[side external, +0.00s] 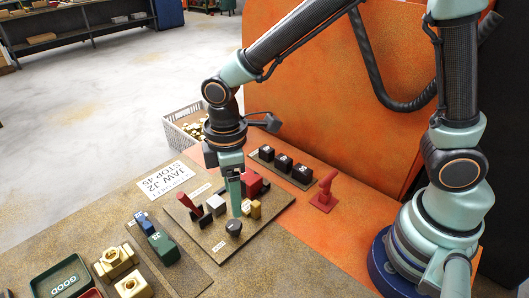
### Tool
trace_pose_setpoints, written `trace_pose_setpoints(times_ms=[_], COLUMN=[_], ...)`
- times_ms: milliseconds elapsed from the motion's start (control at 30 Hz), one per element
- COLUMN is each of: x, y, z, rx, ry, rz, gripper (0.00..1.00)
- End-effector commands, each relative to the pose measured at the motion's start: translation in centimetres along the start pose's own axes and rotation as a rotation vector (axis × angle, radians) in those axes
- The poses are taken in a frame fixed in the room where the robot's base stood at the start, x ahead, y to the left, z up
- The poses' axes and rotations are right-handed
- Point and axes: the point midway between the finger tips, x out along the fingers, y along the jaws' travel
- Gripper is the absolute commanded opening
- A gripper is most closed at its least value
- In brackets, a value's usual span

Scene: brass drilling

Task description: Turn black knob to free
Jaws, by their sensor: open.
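The black knob (233,228) sits on a brown fixture plate (262,215), near its front edge. A small white label (218,246) lies beside the knob; its text is too small to read. My gripper (235,214) points straight down, with its teal fingers just above the knob. The fingers overlap in this view, so the gap between them is hidden. Nothing shows held in them. I cannot tell whether the tips touch the knob, nor which way the knob is set.
Several brass parts (115,262) and a green GOOD tray (60,277) lie at front left. A red lever (324,188) and black numbered blocks (284,163) stand to the right.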

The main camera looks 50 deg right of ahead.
Motion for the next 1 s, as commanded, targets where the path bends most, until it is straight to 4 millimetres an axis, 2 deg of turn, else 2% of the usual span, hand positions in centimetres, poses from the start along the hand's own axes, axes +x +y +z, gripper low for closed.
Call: trace_pose_setpoints(times_ms=[33, 200, 400, 600, 867, 900, 967, 1000], x=[1.1, 4.4, 7.1, 8.2, 8.3, 8.3, 8.3, 8.3], y=[-0.1, -0.1, 0.0, 0.0, 0.0, 0.0, 0.0, 0.0], z=[0.1, 0.2, 0.1, 0.0, 0.0, 0.0, 0.0, 0.0], rx=[0.001, 0.002, 0.002, 0.002, 0.002, 0.002, 0.002, 0.002], ry=[-0.005, -0.005, -0.003, 0.0, 0.001, 0.001, 0.001, 0.001], rz=[-0.003, -0.003, -0.002, 0.0, 0.001, 0.001, 0.001, 0.001], gripper=[0.7, 0.7, 0.7, 0.7, 0.7, 0.62, 0.39, 0.24])
